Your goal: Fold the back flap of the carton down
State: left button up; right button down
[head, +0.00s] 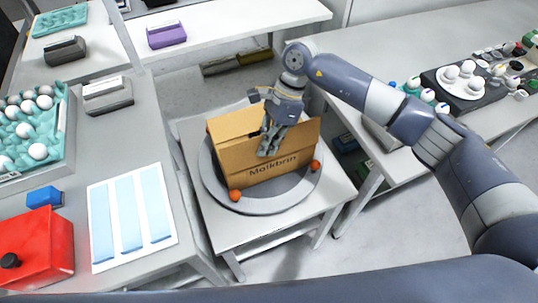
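A brown cardboard carton (237,169) with lettering on its near wall stands on a round grey turntable (215,192) in the middle of the head view. A cardboard panel rises along its far side (232,124), and a side flap (307,133) stands out at its right. My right gripper (269,151) reaches down from above over the carton's top, fingers pointing down by the near edge. It hides part of the top, and I cannot tell whether it touches a flap. The finger gap is too small to judge. My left gripper is not in view.
Two orange balls (236,196) (315,165) sit on the turntable beside the carton. A left table holds a teal egg tray (60,140), a red box (38,245) and a blue-striped sheet (98,227). A right table holds a dark tray (487,96) with white eggs.

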jog(key=shift+w+a+f+m+g+h+b, duration=0.2)
jog(key=shift+w+g+b, duration=0.4)
jog(key=shift+b, duration=0.95)
jog(key=shift+w+a+f+m+g+h+b, duration=0.1)
jog(key=shift+w+g+h+b, duration=0.1)
jog(key=shift+g+b, duration=1)
jog(key=shift+r+t+b, duration=0.1)
jog(key=shift+t+b, duration=0.2)
